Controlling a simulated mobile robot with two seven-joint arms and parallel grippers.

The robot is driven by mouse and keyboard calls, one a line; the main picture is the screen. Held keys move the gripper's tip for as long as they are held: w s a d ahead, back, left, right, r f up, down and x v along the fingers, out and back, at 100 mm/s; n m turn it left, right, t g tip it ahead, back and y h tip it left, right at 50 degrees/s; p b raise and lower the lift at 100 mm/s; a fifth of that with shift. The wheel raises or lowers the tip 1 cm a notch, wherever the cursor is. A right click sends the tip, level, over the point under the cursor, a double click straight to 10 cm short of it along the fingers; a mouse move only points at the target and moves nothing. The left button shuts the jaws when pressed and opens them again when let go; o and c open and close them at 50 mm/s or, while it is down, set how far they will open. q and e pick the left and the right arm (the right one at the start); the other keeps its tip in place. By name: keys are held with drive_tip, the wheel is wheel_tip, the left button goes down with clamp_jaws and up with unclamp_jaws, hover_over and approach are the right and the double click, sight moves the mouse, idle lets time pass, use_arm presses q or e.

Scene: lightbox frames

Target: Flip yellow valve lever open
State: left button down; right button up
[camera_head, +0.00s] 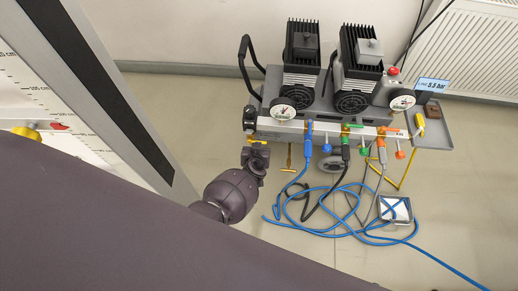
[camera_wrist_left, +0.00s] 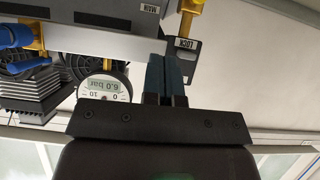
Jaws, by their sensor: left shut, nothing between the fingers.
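The yellow valve lever (camera_head: 259,142) is at the left end of the compressor's pale front manifold in the head view. A yellow part of it shows at the top of the left wrist view (camera_wrist_left: 190,12), beside a dark piece labelled LOCK (camera_wrist_left: 185,44) and a MAIN label. My left gripper (camera_head: 256,160) is just below the lever in the head view. Its fingers (camera_wrist_left: 166,72) are shut together with nothing between them, close to the LOCK piece. Whether they touch it or the lever I cannot tell. My right gripper is in neither view.
The compressor has two black finned motors (camera_head: 301,55). A pressure gauge (camera_wrist_left: 104,88) reads 6.0 bar. Blue, green and orange fittings line the manifold rightward. A grey side shelf (camera_head: 436,132) is at right.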

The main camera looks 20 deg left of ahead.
use_arm(q)
drive_tip(key=w+a+f+b, duration=0.1)
drive_tip(key=w+f+b, duration=0.4)
drive_tip(key=w+f, duration=0.1)
drive_tip(key=shift+a+f+b, duration=0.3)
drive_tip(key=shift+f, duration=0.1)
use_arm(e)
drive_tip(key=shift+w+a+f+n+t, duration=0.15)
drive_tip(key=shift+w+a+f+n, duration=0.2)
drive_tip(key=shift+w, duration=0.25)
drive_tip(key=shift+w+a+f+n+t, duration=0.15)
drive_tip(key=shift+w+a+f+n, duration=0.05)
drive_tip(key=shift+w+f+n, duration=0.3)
use_arm(q)
drive_tip(key=shift+s, duration=0.1)
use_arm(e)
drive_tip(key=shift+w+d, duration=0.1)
